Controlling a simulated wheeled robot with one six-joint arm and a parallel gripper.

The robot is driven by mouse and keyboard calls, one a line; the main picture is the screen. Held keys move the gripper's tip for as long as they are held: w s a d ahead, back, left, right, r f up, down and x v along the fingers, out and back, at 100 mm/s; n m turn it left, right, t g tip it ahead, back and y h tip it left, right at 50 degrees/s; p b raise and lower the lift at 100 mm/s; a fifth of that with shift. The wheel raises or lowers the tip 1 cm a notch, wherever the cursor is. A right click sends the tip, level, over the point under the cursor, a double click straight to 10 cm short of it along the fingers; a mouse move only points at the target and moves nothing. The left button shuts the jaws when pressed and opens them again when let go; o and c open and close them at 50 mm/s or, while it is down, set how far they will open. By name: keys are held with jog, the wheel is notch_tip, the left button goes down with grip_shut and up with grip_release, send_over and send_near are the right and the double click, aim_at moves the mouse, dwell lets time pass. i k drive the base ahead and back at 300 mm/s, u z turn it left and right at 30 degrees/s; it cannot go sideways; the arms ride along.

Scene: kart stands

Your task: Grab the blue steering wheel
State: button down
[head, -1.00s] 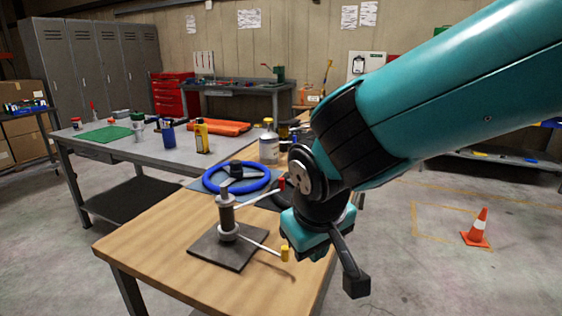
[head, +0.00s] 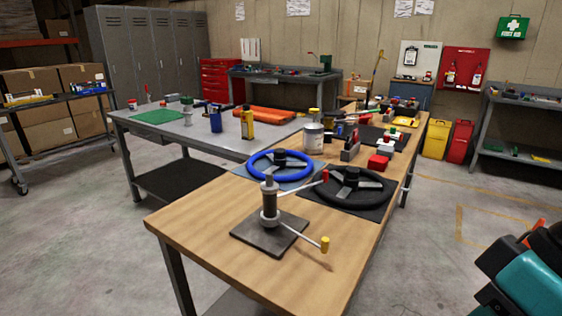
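The blue steering wheel (head: 282,179) lies flat on a blue-grey mat on the wooden bench (head: 205,217), near its left edge. It has a dark hub and grey spokes. A black steering wheel (head: 362,207) lies just right of it on a dark mat. A grey post stand (head: 269,205) on a square dark plate stands in front of both. One lever with a red knob (head: 325,176) reaches between the wheels; another has a yellow knob (head: 325,243). Part of my arm shows at the lower right, away from the bench. My gripper's fingers are not visible.
A grey-white can (head: 313,138) stands behind the blue wheel, with red and grey items further back on the bench. A grey table (head: 140,130) with a yellow bottle (head: 247,123) stands behind left. The bench's front left part is bare.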

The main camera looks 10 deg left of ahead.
aim_at(277, 156)
jog(key=u, duration=2)
jog(key=i, duration=5.6)
jog(key=z, duration=4.25)
